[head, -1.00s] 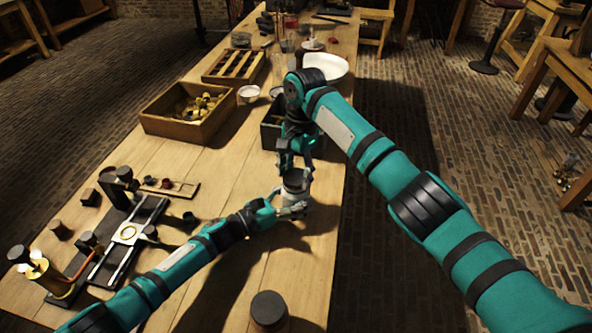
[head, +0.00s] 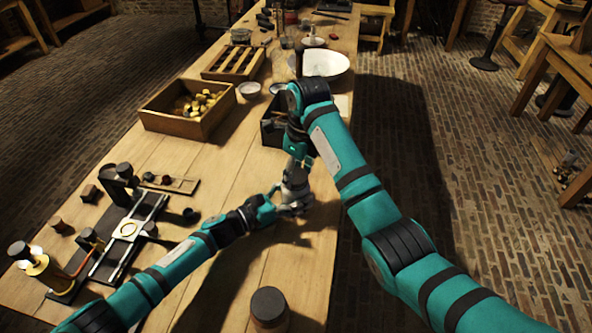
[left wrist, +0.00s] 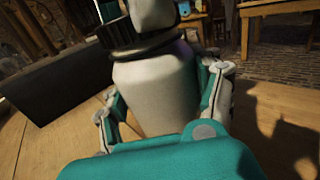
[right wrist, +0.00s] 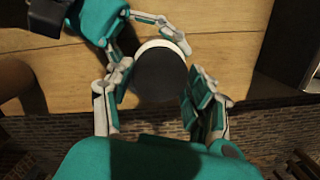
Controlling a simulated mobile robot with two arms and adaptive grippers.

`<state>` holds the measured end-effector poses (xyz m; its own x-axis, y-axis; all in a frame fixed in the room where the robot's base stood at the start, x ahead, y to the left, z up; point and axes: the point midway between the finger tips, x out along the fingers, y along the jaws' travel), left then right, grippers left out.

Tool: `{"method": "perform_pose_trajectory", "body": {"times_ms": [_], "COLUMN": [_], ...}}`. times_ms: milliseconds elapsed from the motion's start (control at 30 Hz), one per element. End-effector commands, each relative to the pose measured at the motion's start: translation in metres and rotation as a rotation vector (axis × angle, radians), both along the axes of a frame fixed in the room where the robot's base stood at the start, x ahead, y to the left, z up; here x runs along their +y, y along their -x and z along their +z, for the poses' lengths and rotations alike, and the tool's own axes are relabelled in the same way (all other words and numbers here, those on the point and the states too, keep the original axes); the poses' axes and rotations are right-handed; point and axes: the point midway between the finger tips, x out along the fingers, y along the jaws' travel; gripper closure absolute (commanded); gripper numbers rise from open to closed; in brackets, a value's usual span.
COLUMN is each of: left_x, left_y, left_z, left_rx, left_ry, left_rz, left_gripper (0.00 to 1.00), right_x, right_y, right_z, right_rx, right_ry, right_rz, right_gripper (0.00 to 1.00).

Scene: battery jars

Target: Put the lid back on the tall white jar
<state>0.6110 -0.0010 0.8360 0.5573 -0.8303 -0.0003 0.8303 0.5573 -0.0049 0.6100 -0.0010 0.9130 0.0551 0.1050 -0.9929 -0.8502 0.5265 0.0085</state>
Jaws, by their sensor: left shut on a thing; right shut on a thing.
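The tall white jar (head: 296,190) stands on the table, largely covered by my grippers in the head view. My left gripper (head: 289,201) is shut on its body, and the white jar wall (left wrist: 155,92) shows between the fingers in the left wrist view. My right gripper (head: 297,167) is above the jar, shut on the dark round lid (right wrist: 158,76). A thin pale rim of the jar shows past the lid's far edge in the right wrist view. In the left wrist view the lid (left wrist: 118,36) is at the jar's top; I cannot tell whether it is fully seated.
A black box (head: 270,133) stands just behind the jar. A wooden box (head: 182,125) of brass pieces is at the back left. A dark lidded jar (head: 269,309) stands at the front. An instrument on a dark base (head: 128,230) is at left. Table between is clear.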

Motion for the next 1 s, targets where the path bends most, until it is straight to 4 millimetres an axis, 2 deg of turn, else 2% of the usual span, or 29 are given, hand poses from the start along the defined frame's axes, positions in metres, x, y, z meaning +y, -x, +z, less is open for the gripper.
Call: {"method": "perform_pose_trajectory", "body": {"times_ms": [100, 200, 500, 533, 700, 1000], "left_x": [0.0001, -0.0001, -0.0004, -0.0004, -0.0004, -0.0006], "left_y": [0.0003, 0.0004, 0.0006, 0.0006, 0.0007, 0.0008], "left_z": [-0.001, -0.001, -0.0011, -0.0011, -0.0012, -0.0011], "left_rx": [0.001, 0.001, 0.001, 0.001, 0.002, 0.002], "left_ry": [-0.002, -0.002, -0.002, -0.002, -0.001, -0.001], "left_rz": [0.0, 0.0, -0.001, -0.001, -0.001, -0.001], "left_gripper": [1.0, 1.0, 1.0, 1.0, 1.0, 1.0], "right_x": [0.0038, 0.0024, 0.0009, 0.0009, 0.0007, 0.0006], "right_y": [0.0011, 0.0004, -0.0002, -0.0002, -0.0002, -0.0001], "right_z": [0.0007, 0.001, 0.0011, 0.0012, 0.0009, 0.002], "right_rx": [0.0, -0.001, -0.002, -0.002, -0.002, -0.002], "right_ry": [-0.007, -0.004, -0.001, -0.001, 0.0, 0.001], "right_rz": [-0.235, -0.339, -0.366, -0.366, -0.364, -0.364], "right_gripper": [0.54, 0.54, 0.54, 0.43, 0.21, 0.21]}}
